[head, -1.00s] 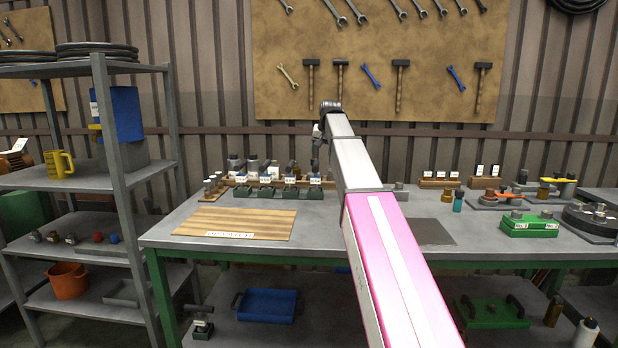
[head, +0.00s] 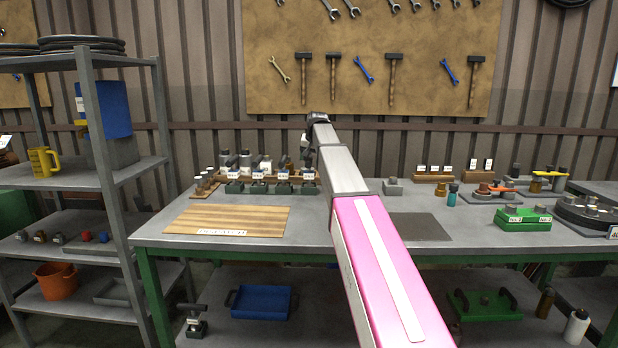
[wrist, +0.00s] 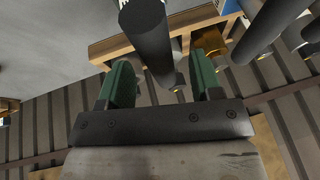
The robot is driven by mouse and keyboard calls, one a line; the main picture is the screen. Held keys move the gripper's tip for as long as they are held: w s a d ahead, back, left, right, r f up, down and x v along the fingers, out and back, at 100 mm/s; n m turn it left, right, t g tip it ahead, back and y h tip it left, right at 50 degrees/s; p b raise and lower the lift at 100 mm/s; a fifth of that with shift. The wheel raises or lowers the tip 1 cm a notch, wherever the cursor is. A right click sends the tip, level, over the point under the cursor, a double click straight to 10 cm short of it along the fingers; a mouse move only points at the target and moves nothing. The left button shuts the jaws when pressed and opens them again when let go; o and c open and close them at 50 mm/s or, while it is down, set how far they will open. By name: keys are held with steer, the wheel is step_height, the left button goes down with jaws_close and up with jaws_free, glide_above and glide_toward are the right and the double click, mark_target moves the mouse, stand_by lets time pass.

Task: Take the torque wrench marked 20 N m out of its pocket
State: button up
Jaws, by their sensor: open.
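My gripper (wrist: 158,82) is open in the wrist view, with its two green fingers spread. A dark grey cylindrical handle (wrist: 146,32) lies in view between and beyond the fingers; I cannot tell whether they touch it. A wooden rack (wrist: 110,48) runs behind it. In the head view, my gripper (head: 309,140) is above the right end of a row of small upright tools with white labels (head: 265,168). The labels are too small to read, so I cannot tell which tool is the 20 N m torque wrench.
Dark green holders (head: 258,188) stand in front of the labelled row. A wooden board (head: 225,221) marked "DISPATCH" lies at the bench's left, and a dark mat (head: 418,227) lies right of my arm. More dark cylinders (wrist: 258,38) crowd the wrist view's right side.

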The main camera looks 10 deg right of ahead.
steer(key=x, duration=0.2)
steer(key=shift+w+f, duration=0.15)
steer(key=shift+f, duration=0.1)
steer(key=shift+c, duration=0.2)
jaws_close()
steer(key=shift+r, duration=0.1)
steer(key=shift+r, duration=0.1)
